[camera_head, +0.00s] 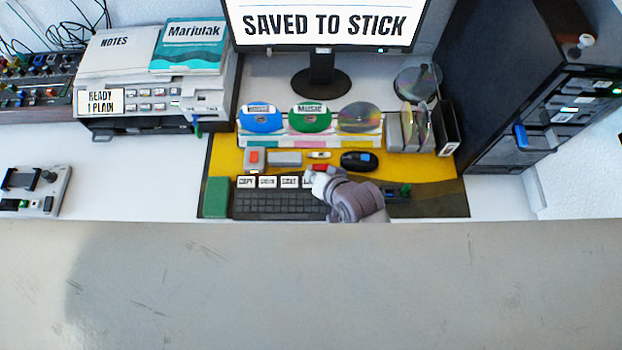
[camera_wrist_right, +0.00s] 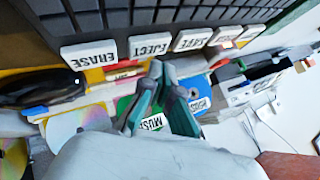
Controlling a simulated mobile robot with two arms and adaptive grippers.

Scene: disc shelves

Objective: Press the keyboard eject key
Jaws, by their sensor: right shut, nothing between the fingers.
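The keyboard (camera_head: 280,203) lies on the yellow and dark desk mat, with a row of white labelled keys along its far edge. The EJECT key (camera_wrist_right: 151,46) is readable in the wrist view, between the ERASE key (camera_wrist_right: 89,53) and the SAVE key (camera_wrist_right: 191,40). In the head view my right gripper (camera_head: 318,180) hides most of that end of the row. My right gripper (camera_wrist_right: 161,68) is shut and empty, its fingertips close to the EJECT key's edge; I cannot tell whether they touch. My left gripper is not in view.
The monitor (camera_head: 322,22) reads "SAVED TO STICK". A black mouse (camera_head: 357,160) and small devices lie behind the keyboard. Blue and green discs (camera_head: 310,117) stand behind them. A black tower (camera_head: 520,80) stands at right. The desk left of the mat is mostly clear.

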